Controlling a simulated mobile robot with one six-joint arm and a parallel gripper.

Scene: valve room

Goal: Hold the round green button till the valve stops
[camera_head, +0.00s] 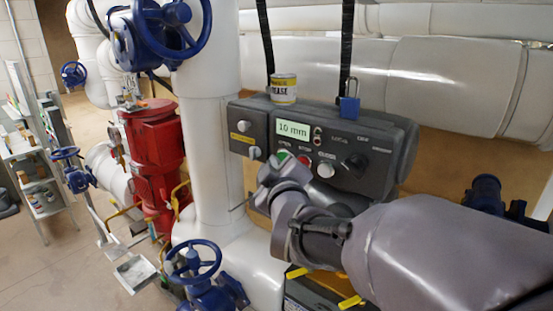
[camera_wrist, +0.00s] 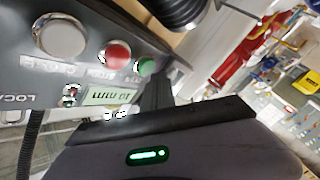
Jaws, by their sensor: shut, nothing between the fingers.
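The grey control panel (camera_head: 372,145) is fixed near the white pipe, and its display (camera_head: 292,129) reads 10 mm. The round green button (camera_head: 283,153) sits below the display, partly hidden by my gripper (camera_head: 270,170). In the wrist view the green button (camera_wrist: 147,65) shows beside the red button (camera_wrist: 118,54), with the panel upside down. My gripper is shut and empty, its dark fingers (camera_wrist: 157,88) close to the green button. I cannot tell whether they touch it or whether it is pressed in.
A large pale button (camera_head: 325,169) is right of the red one. A grease can (camera_head: 283,88) and a blue padlock (camera_head: 349,105) are on top of the panel. A blue handwheel (camera_head: 193,261) stands low on the left, near a red fitting (camera_head: 154,150).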

